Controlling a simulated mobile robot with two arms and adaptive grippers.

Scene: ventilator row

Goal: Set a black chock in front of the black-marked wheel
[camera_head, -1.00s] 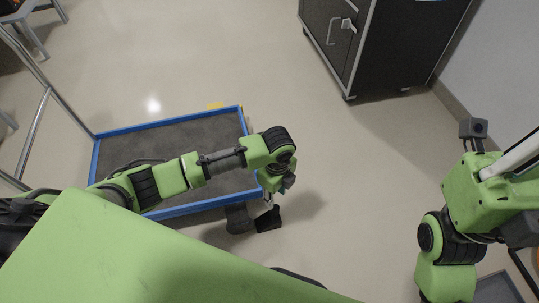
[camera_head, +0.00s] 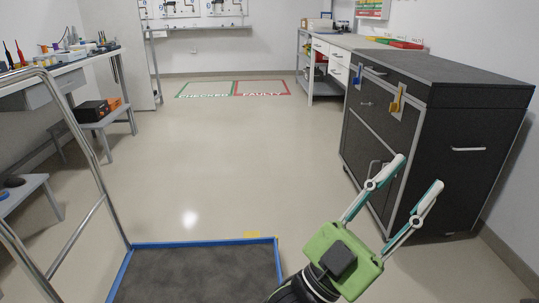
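The blue-rimmed cart (camera_head: 205,243) with a grey deck stands at the bottom left, with its metal handle (camera_head: 76,242) on the left side. A small yellow piece (camera_head: 252,235) shows just beyond its far edge. The black-marked wheel and the black chock are not in view.
A dark cabinet (camera_head: 483,175) stands on the right, behind my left gripper in the picture. A bench with tools (camera_head: 66,60) and low stools (camera_head: 30,192) line the left. Green and red floor zones (camera_head: 262,88) lie far ahead. The middle floor is clear.

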